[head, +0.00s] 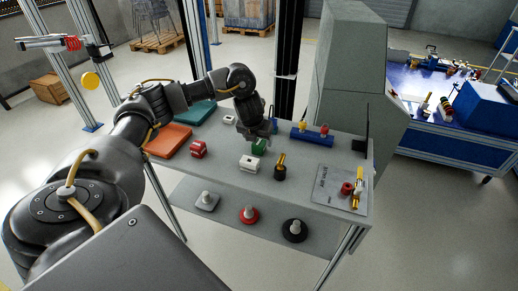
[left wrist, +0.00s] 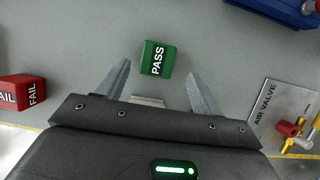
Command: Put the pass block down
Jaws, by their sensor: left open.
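The green pass block (head: 259,147) is at the grey table's middle, under my left gripper (head: 262,136). In the left wrist view the pass block (left wrist: 158,58) shows its white PASS label and appears to rest on the table. My left gripper (left wrist: 158,72) is open, with one finger on each side of the block's near part and a gap on both sides. In the head view the gripper hides part of the block. My right gripper is not in view.
The red fail block (head: 198,149) stands left of the pass block. A white block (head: 249,164) and a black-and-brass fitting (head: 280,168) are near it. The air valve plate (head: 332,190) lies right; a blue rack (head: 312,138) is behind. Orange (head: 167,140) and teal (head: 195,112) trays are left.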

